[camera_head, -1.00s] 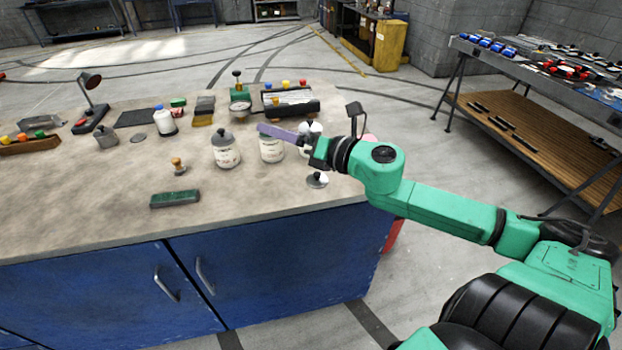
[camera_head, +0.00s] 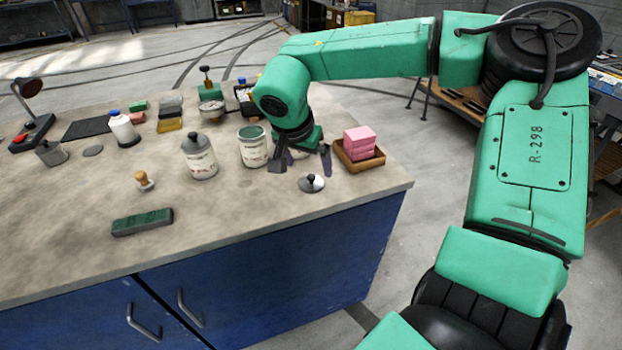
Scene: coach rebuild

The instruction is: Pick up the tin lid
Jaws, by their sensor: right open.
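The tin lid (camera_head: 312,184), a small grey metal disc with a dark knob, lies on the bench top near its front right edge. My right gripper (camera_head: 301,168) points down just behind the lid, its dark fingers spread wide and empty. One finger is beside the open tin and the other is near the wooden tray. A white labelled tin with green inside (camera_head: 253,152) stands open to the left of the gripper. Another tin with a knobbed lid on it (camera_head: 199,160) stands further left. Something pale behind the fingers is mostly hidden. My left gripper is out of view.
A wooden tray (camera_head: 372,164) with pink blocks (camera_head: 359,143) sits right of the gripper. The bench top (camera_head: 235,215) in front of the tins is clear.

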